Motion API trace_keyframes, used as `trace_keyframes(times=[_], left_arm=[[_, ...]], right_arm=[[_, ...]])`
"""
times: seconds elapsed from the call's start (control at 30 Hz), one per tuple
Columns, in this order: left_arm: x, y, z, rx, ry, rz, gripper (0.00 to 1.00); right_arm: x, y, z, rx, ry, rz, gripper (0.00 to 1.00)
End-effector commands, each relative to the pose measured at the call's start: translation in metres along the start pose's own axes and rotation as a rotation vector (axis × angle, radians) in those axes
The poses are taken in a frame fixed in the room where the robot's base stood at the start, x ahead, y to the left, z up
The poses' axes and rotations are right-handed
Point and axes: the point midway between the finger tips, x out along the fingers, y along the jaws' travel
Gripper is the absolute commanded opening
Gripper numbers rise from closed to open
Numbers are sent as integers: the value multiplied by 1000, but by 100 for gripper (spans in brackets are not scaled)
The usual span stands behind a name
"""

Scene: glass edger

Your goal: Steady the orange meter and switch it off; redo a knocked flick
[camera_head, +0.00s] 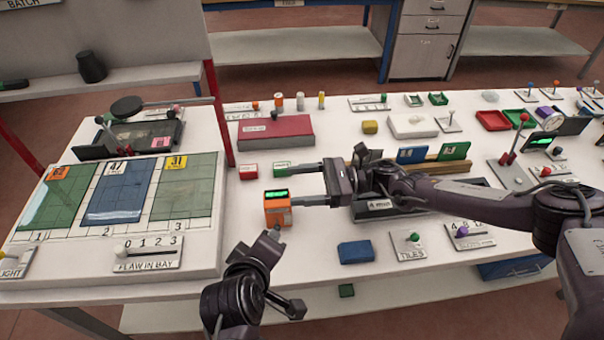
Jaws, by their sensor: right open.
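The orange meter (277,213) stands upright near the middle of the table, with a lit green display (276,193) on top. My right gripper (292,185) reaches in from the right with its fingers spread. Its nearer finger ends at the meter's right side, and I cannot tell whether it touches. The farther finger lies beyond the meter. My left gripper (286,272) is in front of the meter, fingers apart and empty. One left fingertip is just below the meter's front face. I cannot make out the meter's switch.
A blue block (356,252) and a tiles switch plate (408,246) sit at the front right.

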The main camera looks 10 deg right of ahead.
Motion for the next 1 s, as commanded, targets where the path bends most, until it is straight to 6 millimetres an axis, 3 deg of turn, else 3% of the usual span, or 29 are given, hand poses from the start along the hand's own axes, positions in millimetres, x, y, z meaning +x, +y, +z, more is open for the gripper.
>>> trace_keyframes(times=[0.23,0.4,0.6,1.0], left_arm=[[0,0,0,0,0,0,36],[0,0,0,0,0,0,36],[0,0,0,0,0,0,36],[0,0,0,0,0,0,36]], right_arm=[[1,1,-52,5,0,-2,71],[37,0,-48,1,-3,2,71],[64,0,-48,1,-1,0,71],[75,-1,-48,1,0,-3,71]])
